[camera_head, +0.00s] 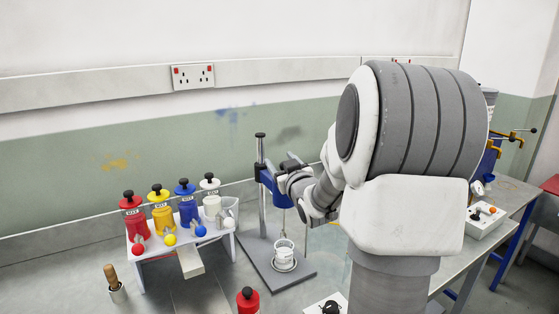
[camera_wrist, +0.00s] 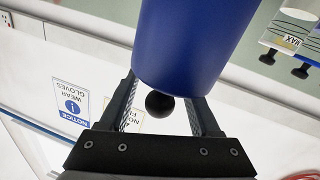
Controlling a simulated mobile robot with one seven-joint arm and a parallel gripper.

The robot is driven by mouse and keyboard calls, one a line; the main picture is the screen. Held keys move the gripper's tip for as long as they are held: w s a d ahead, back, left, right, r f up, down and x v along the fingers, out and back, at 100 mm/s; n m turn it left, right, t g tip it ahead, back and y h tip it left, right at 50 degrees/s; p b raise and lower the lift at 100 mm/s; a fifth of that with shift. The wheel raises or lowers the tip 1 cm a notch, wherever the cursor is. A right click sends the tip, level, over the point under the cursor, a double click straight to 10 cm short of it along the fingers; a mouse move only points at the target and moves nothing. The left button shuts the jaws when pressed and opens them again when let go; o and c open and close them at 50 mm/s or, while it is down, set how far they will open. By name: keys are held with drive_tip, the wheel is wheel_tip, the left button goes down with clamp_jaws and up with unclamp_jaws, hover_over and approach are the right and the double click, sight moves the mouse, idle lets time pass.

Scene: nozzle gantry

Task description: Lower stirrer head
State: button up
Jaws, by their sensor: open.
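The stirrer stand has an upright grey column (camera_head: 261,210) on a dark flat base (camera_head: 262,262). Its blue stirrer head (camera_head: 267,181) sits well up the column, above a white container (camera_head: 284,250) on the base. My gripper (camera_head: 290,172) is at the right of the head and partly covers it. In the wrist view the blue body of the head (camera_wrist: 185,45) fills the top middle. A black ball knob (camera_wrist: 160,104) lies between the two spread fingers of my gripper (camera_wrist: 162,98). Contact with the knob cannot be told.
A white rack (camera_head: 185,250) with red, yellow, blue and white bottles stands left of the stirrer. My arm hides much of the right side. A wall lies behind.

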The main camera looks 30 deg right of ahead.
clamp_jaws()
idle(0.3)
idle(1.1)
